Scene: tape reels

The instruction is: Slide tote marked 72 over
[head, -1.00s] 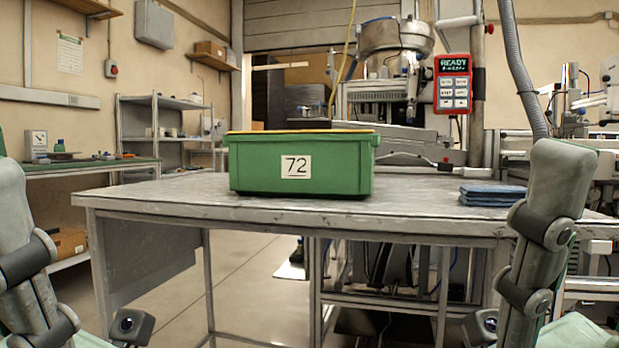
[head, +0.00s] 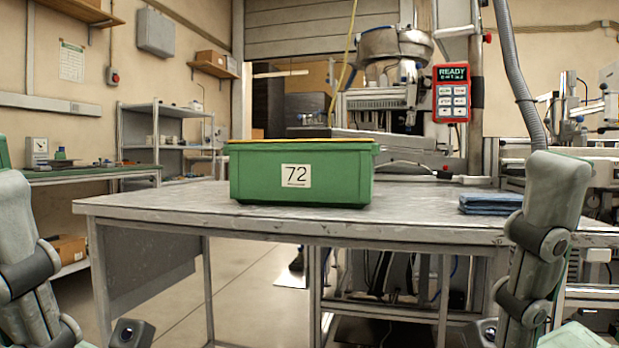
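A green tote (head: 345,184) with a white label reading 72 stands upright on the grey metal table (head: 150,203), left of the table's middle and close to its front edge. A yellow-orange strip shows along its top rim. Its inside is hidden from this height. My two arms stand at the left and right edges of the head view, in front of the table and apart from the tote. Neither gripper's fingers can be seen.
Folded blue cloths (head: 490,201) lie on the table's right side. A red control panel (head: 452,93) reading READY hangs behind the table. Machinery stands along the back. The tabletop between tote and cloths is clear.

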